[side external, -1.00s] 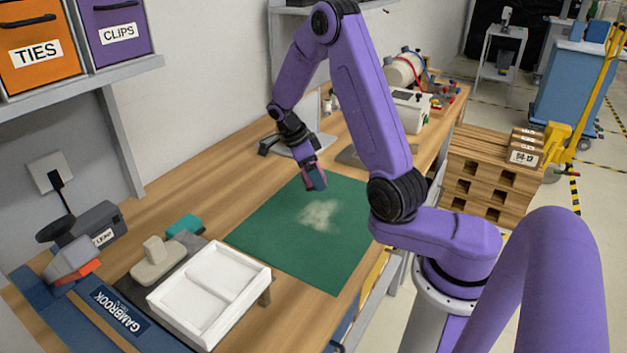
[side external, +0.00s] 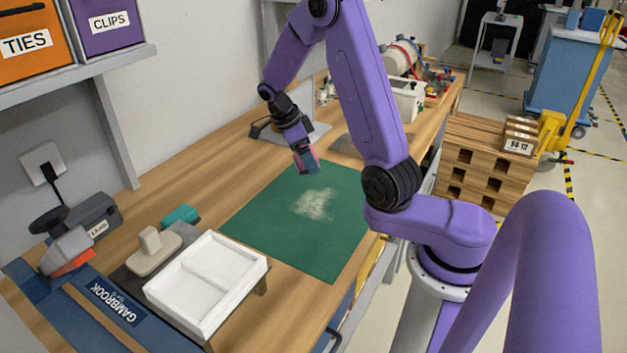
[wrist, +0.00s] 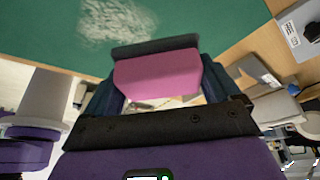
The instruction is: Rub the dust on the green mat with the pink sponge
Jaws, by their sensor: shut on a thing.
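The green mat (side external: 290,245) lies flat on the wooden bench. A pale patch of dust (side external: 315,204) is on its upper middle; the dust also shows in the wrist view (wrist: 117,22). My gripper (side external: 304,160) is shut on the pink sponge (wrist: 158,75), which has a dark grey layer on its far side. In the side view the sponge is small, near the mat's far edge, behind the dust. It looks held above the surface, but the exact gap cannot be told. In the wrist view the sponge is apart from the dust.
A white divided tray (side external: 207,283), a beige block-handled tool (side external: 154,250) and a teal block (side external: 181,215) stand on the near left of the bench. A grey laptop-like stand (side external: 290,133) is behind my gripper. The mat around the dust is clear.

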